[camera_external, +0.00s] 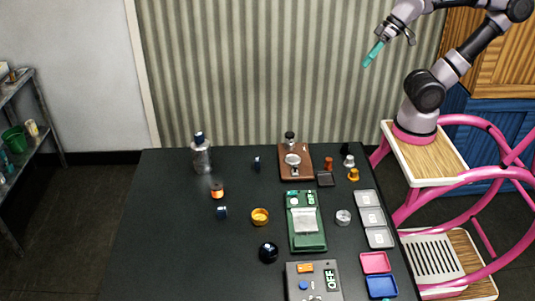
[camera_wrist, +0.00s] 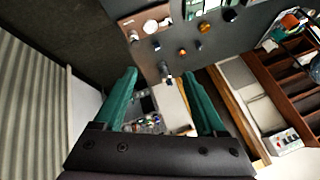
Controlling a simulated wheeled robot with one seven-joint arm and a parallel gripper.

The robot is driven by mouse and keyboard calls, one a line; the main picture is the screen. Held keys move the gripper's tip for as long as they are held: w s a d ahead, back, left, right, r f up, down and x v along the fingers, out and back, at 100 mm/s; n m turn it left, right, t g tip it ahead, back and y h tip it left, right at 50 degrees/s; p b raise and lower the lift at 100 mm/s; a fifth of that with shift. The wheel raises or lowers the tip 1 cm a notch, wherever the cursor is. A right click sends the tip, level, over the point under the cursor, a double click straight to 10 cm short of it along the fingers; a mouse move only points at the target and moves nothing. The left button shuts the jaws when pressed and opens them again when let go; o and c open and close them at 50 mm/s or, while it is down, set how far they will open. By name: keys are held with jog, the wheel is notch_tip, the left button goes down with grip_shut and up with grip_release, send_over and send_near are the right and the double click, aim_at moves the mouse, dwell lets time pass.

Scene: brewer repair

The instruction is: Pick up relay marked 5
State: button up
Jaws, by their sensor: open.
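No number 5 is readable in either view, so I cannot tell which thing is the relay marked 5. Two small dark blue blocks, one at the back (camera_external: 257,164) and one nearer the middle (camera_external: 222,212), stand on the left half of the black table; any marks on them are too small to read. My gripper (camera_external: 373,54) is raised high above the table's back right, far from everything on it. Its teal fingers are spread apart with nothing between them in the wrist view (camera_wrist: 162,95).
The black table (camera_external: 165,250) holds a green device (camera_external: 306,240), a grey box marked OFF (camera_external: 313,283), a brown board (camera_external: 297,176), a glass bottle (camera_external: 201,157), an amber cup (camera_external: 260,217) and grey trays (camera_external: 370,198). Pink and blue trays (camera_external: 382,286) line the right edge. The table's left side is clear.

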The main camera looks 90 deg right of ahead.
jog(key=w+a+f+m+g+y, duration=0.1)
jog(key=w+a+m+g, duration=0.15)
jog(key=w, duration=0.65)
jog(key=w+a+f+m+g+y, duration=0.15)
jog(key=w+a, duration=0.25)
jog(key=w, duration=0.6)
jog(key=w+a+m+g+y, duration=0.1)
jog(key=w+a+m+y, duration=0.15)
jog(key=w, duration=0.65)
jog(key=w+a+f+m+g+y, duration=0.1)
jog(key=w+a+f+m+y, duration=0.3)
jog(key=w+f, duration=0.7)
jog(key=m+g+y, duration=0.1)
jog(key=m, duration=0.2)
send_near(222, 207)
jog(key=shift+v, duration=0.9)
jog(key=shift+w+a+f, duration=0.15)
jog(key=shift+w, duration=0.05)
jog(key=x, duration=1)
jog(key=shift+s+a, duration=0.15)
jog(key=shift+a, duration=0.1)
grip_shut()
